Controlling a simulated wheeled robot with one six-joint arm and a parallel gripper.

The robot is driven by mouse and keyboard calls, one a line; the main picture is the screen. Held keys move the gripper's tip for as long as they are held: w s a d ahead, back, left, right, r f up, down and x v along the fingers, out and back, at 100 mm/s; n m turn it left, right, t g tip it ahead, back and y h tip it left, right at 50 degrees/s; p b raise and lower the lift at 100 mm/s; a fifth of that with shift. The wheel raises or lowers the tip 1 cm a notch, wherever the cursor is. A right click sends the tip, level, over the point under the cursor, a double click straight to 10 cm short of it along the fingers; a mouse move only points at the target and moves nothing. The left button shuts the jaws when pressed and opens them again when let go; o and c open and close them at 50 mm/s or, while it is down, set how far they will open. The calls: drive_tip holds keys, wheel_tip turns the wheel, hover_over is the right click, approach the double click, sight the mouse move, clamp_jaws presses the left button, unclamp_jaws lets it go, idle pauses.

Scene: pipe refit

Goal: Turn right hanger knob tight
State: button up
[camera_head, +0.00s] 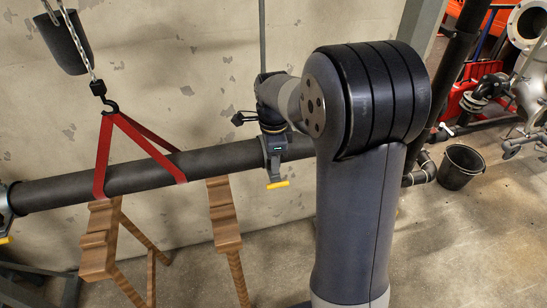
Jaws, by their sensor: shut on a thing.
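The dark pipe (130,178) runs nearly level along the wall. The right hanger's clamp (271,165) sits around the pipe, with a yellow piece (278,184) at its lower end. A thin hanger rod (262,40) comes down from above toward this spot. My gripper (276,148), with a small green light, is at the front of the right hanger, over the pipe. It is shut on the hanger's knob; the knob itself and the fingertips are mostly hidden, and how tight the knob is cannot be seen.
A red sling (105,155) on a hook and chain (108,104) loops around the pipe. Wooden stands (224,215) are below it. The left hanger (6,203) is cut by the picture's edge. A black bucket (460,168) stands at right. Floor at lower right is clear.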

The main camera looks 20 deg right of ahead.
drive_tip(key=o, duration=0.7)
wheel_tip(320, 180, up, 11)
drive_tip(key=shift+b, duration=0.35)
drive_tip(key=shift+f, duration=0.15)
wheel_tip(320, 180, down, 11)
drive_tip(key=shift+r+p, duration=0.1)
drive_tip(key=shift+p, duration=0.25)
drive_tip(key=shift+r, duration=0.1)
